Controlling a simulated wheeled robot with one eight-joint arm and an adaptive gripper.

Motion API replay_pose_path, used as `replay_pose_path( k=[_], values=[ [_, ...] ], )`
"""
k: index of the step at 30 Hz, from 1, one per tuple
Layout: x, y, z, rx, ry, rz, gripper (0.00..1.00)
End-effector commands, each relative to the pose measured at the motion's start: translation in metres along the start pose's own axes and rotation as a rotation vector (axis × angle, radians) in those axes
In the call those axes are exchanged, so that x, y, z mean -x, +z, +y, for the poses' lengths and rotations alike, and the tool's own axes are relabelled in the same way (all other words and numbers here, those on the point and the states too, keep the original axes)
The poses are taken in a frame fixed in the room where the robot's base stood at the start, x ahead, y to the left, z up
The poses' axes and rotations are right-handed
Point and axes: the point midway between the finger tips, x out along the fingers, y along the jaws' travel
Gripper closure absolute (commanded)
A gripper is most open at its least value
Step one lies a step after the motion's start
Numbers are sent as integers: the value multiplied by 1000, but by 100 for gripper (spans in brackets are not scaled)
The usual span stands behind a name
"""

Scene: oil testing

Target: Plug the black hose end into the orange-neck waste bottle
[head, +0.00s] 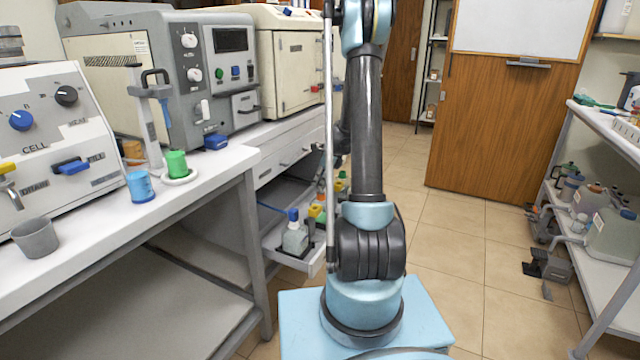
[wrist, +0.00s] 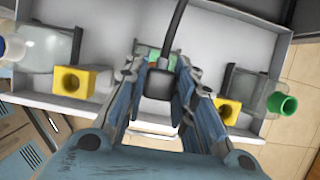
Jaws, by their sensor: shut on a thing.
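In the wrist view my gripper (wrist: 165,68) is shut on the black hose end (wrist: 159,84), a dark block with a black hose (wrist: 178,22) running up from it. They are above a white open drawer (wrist: 110,17). A clear bottle (wrist: 50,45) with a blue cap lies at the left in this view, and a bottle with a green neck (wrist: 282,104) at the right. I cannot make out an orange-neck bottle in the wrist view. In the head view the gripper is hidden behind my arm, and small orange and yellow pieces (head: 316,211) show in the drawer.
Yellow blocks with round holes, one left (wrist: 72,82) and one right (wrist: 227,110), flank my fingers. In the head view, the open drawer (head: 313,264) holds a blue-capped bottle (head: 294,236).

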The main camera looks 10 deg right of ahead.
Motion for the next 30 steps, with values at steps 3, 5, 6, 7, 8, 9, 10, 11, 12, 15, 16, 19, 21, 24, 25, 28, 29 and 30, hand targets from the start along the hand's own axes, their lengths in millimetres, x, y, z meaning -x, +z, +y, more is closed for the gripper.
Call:
replay_pose_path(
  k=[3, 5, 6, 7, 8, 9, 10, 11, 12, 15, 16, 19, 21, 24, 25, 28, 29, 30],
  values=[
    [0, 0, 0, 0, 0, 0, 98],
    [0, 0, 0, 0, 0, 0, 98],
    [-1, 0, 0, 0, 0, 0, 98],
    [-1, 0, 0, 0, 0, 0, 98],
    [-2, 0, 0, 0, 0, 0, 98],
    [-2, -1, 0, 0, 0, 0, 98],
    [-3, -1, 0, 0, 0, 0, 98],
    [-3, -1, 0, 0, 0, 0, 98],
    [-4, -2, 0, 0, 0, 0, 98],
    [-6, -2, 0, 0, 0, 0, 98],
    [-6, -2, 0, 0, 0, 0, 98],
    [-8, -3, 0, 0, 0, 0, 98],
    [-9, -4, 0, 0, 0, 0, 98],
    [-11, -4, 0, 0, 0, 0, 98],
    [-12, -5, 0, 0, 0, 0, 98],
    [-14, -6, 0, 0, 0, 0, 98],
    [-14, -6, 0, 0, 0, 0, 98],
    [-15, -6, 0, 0, 0, 0, 98]
  ],
)
